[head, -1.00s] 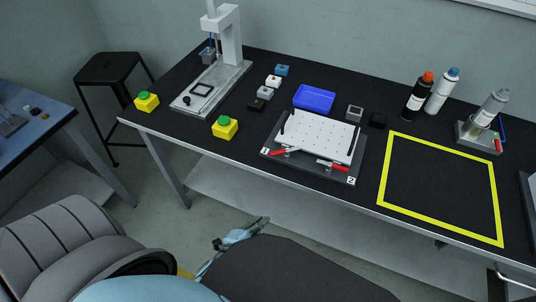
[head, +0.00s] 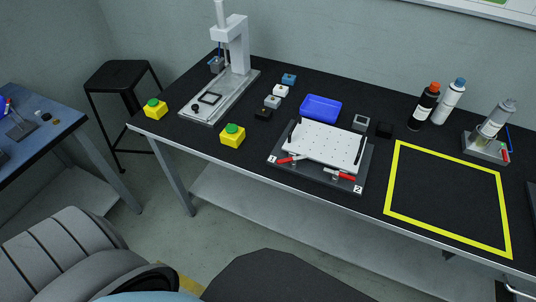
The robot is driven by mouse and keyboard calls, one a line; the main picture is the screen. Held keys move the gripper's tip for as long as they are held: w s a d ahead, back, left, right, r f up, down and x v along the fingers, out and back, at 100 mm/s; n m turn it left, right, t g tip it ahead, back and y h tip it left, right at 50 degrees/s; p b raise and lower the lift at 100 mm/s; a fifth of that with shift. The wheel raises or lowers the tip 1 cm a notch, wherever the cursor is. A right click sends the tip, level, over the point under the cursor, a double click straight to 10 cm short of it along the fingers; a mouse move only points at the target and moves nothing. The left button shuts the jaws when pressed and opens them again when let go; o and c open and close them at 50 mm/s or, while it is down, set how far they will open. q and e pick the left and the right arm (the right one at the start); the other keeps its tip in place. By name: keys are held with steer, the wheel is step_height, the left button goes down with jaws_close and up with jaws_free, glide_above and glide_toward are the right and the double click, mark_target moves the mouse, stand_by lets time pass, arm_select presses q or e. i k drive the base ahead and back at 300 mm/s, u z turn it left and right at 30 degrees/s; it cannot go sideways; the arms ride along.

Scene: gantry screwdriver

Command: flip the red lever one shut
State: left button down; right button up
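A dark fixture base (head: 274,158) holds a white perforated plate (head: 325,143) on the black bench. Two toggle clamps with red levers sit at its front edge. The left red lever (head: 289,160) is beside the label 1. The right red lever (head: 340,175) is nearer the label 2. Both levers look low and nearly flat; they are too small to tell whether either is latched. Neither of my grippers is in view.
A gantry screwdriver stand (head: 235,50) is at the back left, with yellow green-topped buttons (head: 232,134) in front. A blue tray (head: 321,107) lies behind the fixture. Bottles (head: 424,106) stand at the back right. The yellow-outlined square (head: 394,172) is empty.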

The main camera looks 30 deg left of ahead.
mark_target(294, 160)
steer(key=k, duration=0.45)
steer(key=u, duration=0.75)
steer(key=i, duration=0.4)
